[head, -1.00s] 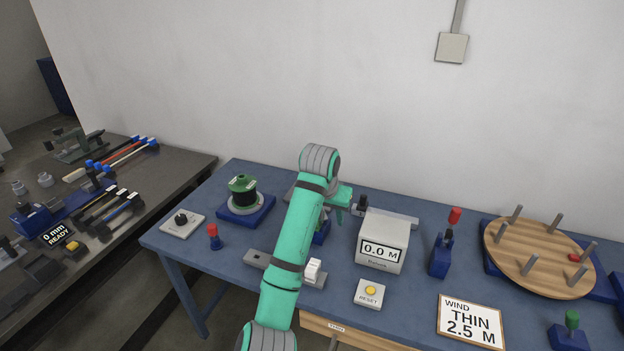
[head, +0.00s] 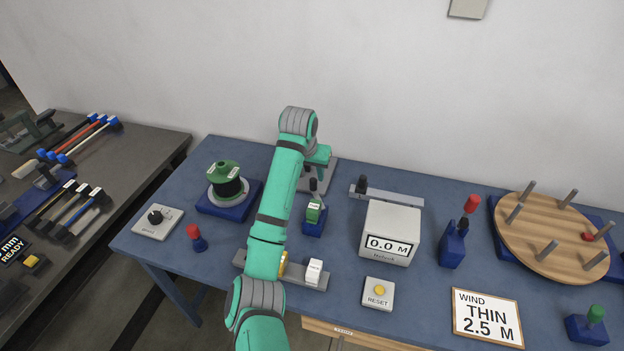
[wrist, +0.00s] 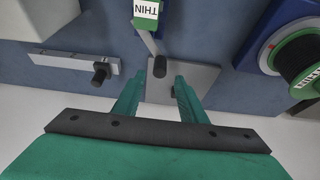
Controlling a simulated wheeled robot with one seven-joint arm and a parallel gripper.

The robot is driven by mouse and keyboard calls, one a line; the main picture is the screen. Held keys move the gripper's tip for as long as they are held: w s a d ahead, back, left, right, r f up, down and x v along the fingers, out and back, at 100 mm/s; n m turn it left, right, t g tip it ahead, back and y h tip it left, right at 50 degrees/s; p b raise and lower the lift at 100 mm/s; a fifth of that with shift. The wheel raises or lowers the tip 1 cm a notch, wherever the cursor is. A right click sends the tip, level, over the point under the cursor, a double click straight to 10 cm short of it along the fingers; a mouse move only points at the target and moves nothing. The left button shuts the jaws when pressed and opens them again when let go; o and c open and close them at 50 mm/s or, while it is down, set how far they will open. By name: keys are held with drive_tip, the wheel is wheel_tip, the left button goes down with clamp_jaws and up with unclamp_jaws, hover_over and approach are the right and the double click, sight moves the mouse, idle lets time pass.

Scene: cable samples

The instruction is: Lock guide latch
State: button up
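A grey lever (wrist: 147,38) with a black knob (wrist: 160,66) reaches over a grey plate (wrist: 205,82) in the wrist view; it looks like the guide latch, though no label says so. The knob also shows in the head view (head: 313,184), below my gripper (head: 319,163), beside the THIN-labelled green guide (head: 314,211). My gripper (wrist: 158,82) is open and empty in the wrist view. Its two fingers stand apart, with the knob just beyond the gap between the tips. I cannot tell its height above the plate.
A slide bar (head: 400,197) with a black knob lies right of the plate. The meter box (head: 390,232) reads 0.0 M. A green-topped spool (head: 227,185) stands left. A pegged wooden disc (head: 540,240) is far right.

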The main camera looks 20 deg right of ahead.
sight(313, 180)
drive_tip(key=x, duration=0.5)
drive_tip(key=shift+f, duration=0.35)
clamp_jaws()
